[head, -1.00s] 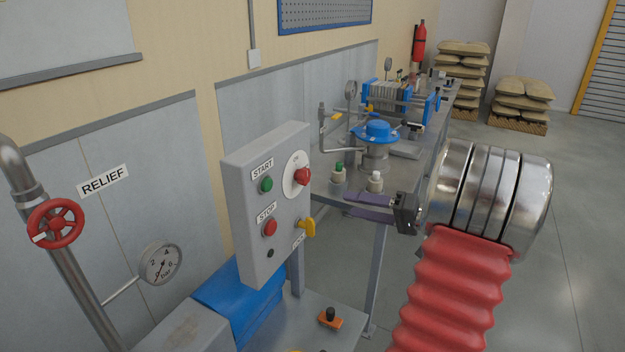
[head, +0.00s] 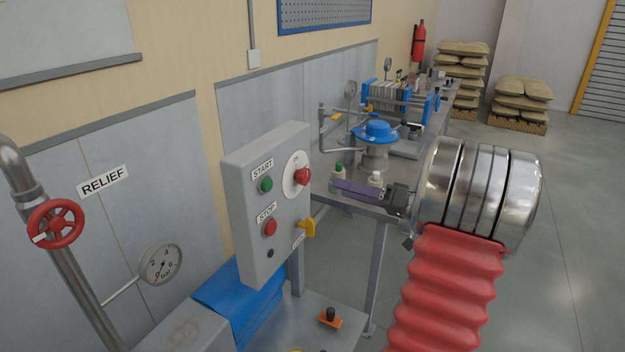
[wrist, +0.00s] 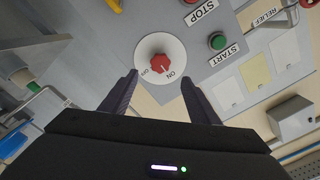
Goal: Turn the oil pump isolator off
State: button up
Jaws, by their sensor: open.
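The isolator is a red rotary knob (head: 302,176) on a white round plate, on the right-hand face of the grey control box (head: 246,215). In the wrist view the red knob (wrist: 161,64) sits in the middle of its plate, with ON and OFF marked beside it. Its exact pointing is too small to be sure of. My gripper (head: 335,189) is open and empty, its dark purple fingers pointing at the knob from the right, a short gap away. In the wrist view my gripper (wrist: 160,77) has one finger on each side below the knob, not touching it.
The box also carries a green START button (head: 266,185), a red STOP button (head: 270,227) and a yellow lever (head: 308,227). A bench (head: 375,207) with a blue-topped vessel (head: 376,131) stands behind my gripper. A red relief handwheel (head: 55,224) is at left.

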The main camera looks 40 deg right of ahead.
aim_at(307, 178)
jog(key=x, duration=1.1)
jog(key=shift+w, duration=0.1)
jog(key=shift+c, duration=0.3)
